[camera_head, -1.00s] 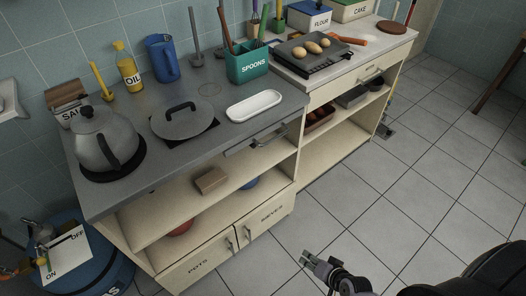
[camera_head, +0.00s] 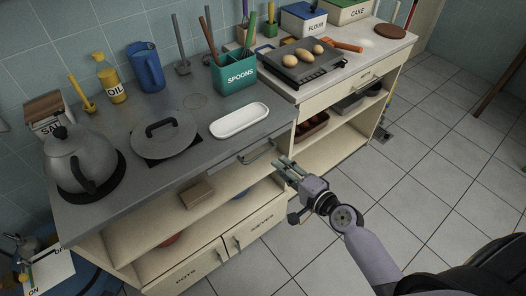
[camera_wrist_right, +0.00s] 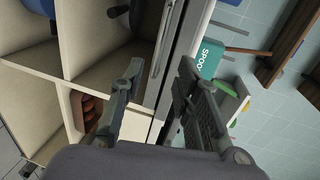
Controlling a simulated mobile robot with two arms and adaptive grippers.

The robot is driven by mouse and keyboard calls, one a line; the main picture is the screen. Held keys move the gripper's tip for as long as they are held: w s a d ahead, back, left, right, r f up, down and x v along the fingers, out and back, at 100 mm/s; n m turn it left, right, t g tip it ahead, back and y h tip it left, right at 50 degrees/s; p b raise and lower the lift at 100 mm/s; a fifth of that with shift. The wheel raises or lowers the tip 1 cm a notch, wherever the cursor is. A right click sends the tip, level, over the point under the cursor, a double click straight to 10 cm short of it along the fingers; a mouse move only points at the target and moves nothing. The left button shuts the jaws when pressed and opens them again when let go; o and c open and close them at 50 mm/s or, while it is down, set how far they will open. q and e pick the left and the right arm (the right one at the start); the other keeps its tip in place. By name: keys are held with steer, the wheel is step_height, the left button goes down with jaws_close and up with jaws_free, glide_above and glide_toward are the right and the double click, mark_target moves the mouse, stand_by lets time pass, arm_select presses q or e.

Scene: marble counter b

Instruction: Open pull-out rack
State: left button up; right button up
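The grey metal bar handle (camera_head: 258,152) sits on the front edge under the grey counter, right of the middle, and I take it as the pull-out rack's handle. The front there is flush with the counter. My right gripper (camera_head: 284,168) is just right of and below the handle, apart from it. In the right wrist view the handle (camera_wrist_right: 163,42) runs lengthwise ahead of the gap between the fingers of my right gripper (camera_wrist_right: 158,70). The fingers are spread and nothing is between them. My left gripper is not in view.
The counter (camera_head: 112,197) holds a kettle (camera_head: 78,162), a pan lid (camera_head: 165,135), a white dish (camera_head: 239,120) and a green spoon holder (camera_head: 235,74). Open shelves below hold a brown box (camera_head: 197,194). The tiled floor (camera_head: 430,165) in front is clear.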

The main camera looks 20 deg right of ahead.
mark_target(263, 153)
steer(key=x, duration=1)
steer(key=shift+s, duration=0.1)
jaws_close()
stand_by(0.5)
